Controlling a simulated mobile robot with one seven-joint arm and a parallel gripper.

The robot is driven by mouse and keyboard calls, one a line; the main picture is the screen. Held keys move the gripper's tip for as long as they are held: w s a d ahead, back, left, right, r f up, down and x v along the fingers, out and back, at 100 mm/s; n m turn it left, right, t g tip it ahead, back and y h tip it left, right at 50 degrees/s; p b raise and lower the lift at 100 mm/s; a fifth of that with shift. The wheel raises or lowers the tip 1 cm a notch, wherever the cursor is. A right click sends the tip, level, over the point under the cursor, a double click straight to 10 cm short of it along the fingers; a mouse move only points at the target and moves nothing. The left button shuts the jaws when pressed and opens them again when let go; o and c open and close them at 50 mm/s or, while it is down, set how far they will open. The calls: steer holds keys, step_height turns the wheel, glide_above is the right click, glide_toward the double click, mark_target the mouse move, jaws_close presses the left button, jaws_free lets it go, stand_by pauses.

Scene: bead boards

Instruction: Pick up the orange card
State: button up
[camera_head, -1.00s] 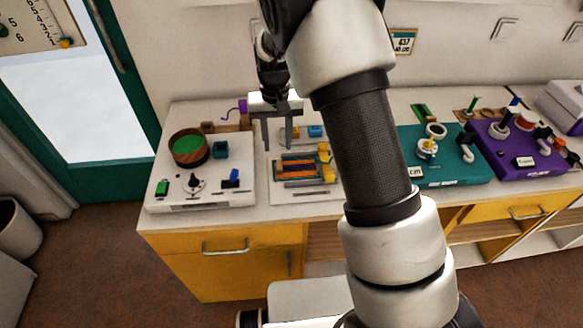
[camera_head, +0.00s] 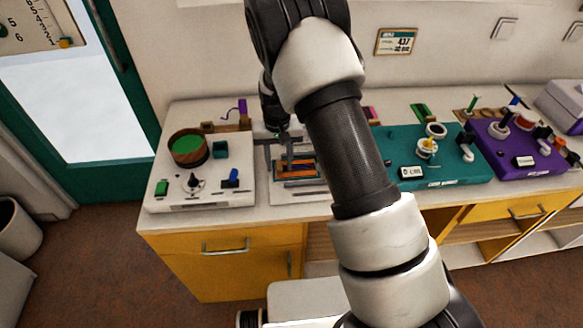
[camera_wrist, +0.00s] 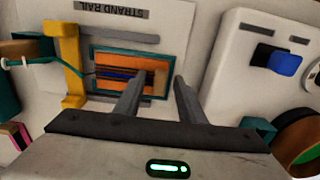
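The orange card (camera_head: 296,166) lies on a white board left of my arm in the head view. In the wrist view, the orange card (camera_wrist: 125,60) has a teal border and dark strands across it. My gripper (camera_wrist: 159,82) is open, its two fingers apart and empty. The fingertips appear over the card's right end, one finger overlapping it and the other just past its right edge. I cannot tell the height left between them. In the head view, my gripper (camera_head: 282,152) is partly hidden by my arm.
A yellow bracket (camera_wrist: 70,65) stands just left of the card in the wrist view. A grey rail labelled STRAND RAIL (camera_wrist: 112,34) runs along it. A white board with a green-filled round bowl (camera_head: 188,148) is to the left. A teal board (camera_head: 445,178) is to the right.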

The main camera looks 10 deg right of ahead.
jaws_close()
steer(key=shift+r, duration=0.1)
